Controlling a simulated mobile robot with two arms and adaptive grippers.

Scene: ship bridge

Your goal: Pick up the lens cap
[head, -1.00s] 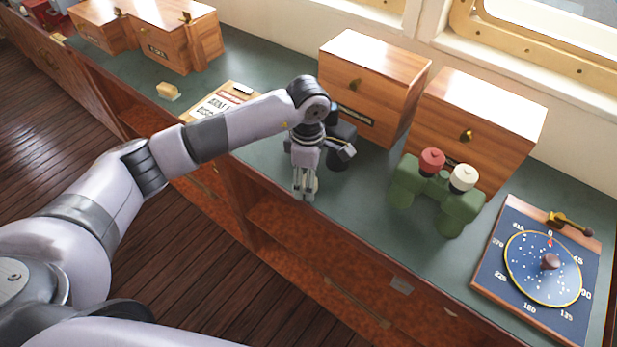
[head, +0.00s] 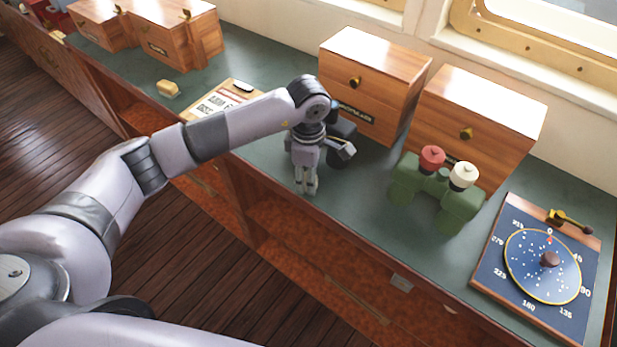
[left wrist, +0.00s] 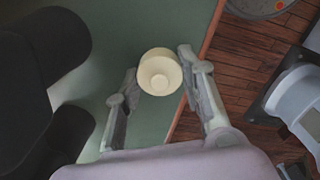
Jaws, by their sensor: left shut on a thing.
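The lens cap (left wrist: 160,72) is a round cream piece with a smaller raised round middle, seen in the left wrist view between my fingertips. My left gripper (left wrist: 158,70) is shut on it, one finger on each side. In the head view my left gripper (head: 306,190) points down at the front part of the green counter top, and its fingers hide most of the cap. I cannot tell whether the cap still touches the counter. My right gripper is not in view.
Dark binoculars (head: 342,152) stand right behind my left gripper. Green binoculars (head: 405,188) with a red and a white cap stand to the right, before wooden boxes (head: 375,70). A blue dial board (head: 503,255) lies far right. The counter's front edge is close.

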